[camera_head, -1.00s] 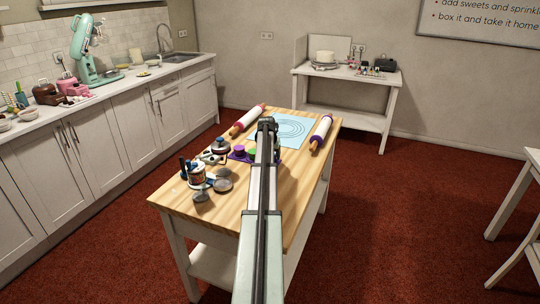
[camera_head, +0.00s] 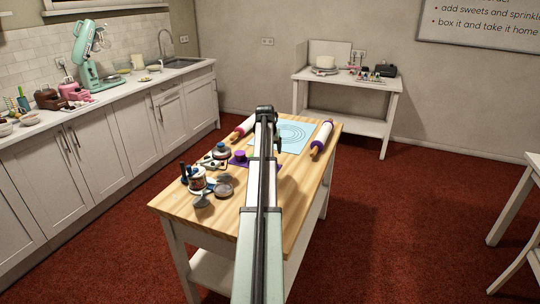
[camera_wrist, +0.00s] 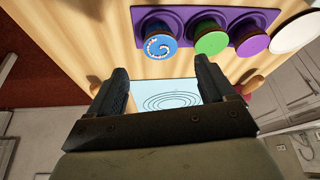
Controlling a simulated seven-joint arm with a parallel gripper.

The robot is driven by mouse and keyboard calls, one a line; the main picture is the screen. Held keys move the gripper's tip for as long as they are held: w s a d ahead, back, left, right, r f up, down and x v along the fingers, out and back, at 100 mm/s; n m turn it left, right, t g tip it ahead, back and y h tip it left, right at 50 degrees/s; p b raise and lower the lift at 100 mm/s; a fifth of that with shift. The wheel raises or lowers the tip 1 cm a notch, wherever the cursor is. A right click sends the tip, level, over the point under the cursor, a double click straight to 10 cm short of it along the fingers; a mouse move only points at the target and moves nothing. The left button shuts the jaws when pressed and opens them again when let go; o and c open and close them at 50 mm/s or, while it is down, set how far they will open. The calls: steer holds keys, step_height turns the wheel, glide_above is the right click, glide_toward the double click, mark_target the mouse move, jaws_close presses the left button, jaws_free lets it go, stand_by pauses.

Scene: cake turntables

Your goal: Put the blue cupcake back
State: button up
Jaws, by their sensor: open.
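The blue cupcake (camera_wrist: 160,47), with a pale swirl of dots on top, stands at the left end of the purple tray (camera_wrist: 183,14) in the wrist view. A green cupcake (camera_wrist: 211,42) and a purple cupcake (camera_wrist: 252,45) stand beside it in the tray. My gripper (camera_wrist: 160,78) is open, with nothing between its fingers; the blue cupcake appears beyond the fingertips, apart from them. In the head view my gripper (camera_head: 265,110) is over the table, and my arm hides the blue and green cupcakes. The purple cupcake (camera_head: 240,156) shows left of the arm.
A light blue mat (camera_head: 294,136) lies at the table's far end between two rolling pins (camera_head: 322,138) (camera_head: 243,127). Small turntables and tools, including a decorated jar-like piece (camera_head: 197,178), crowd the left side. The table's right front (camera_head: 300,200) is clear.

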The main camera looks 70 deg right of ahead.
steer(key=shift+v, duration=1.6)
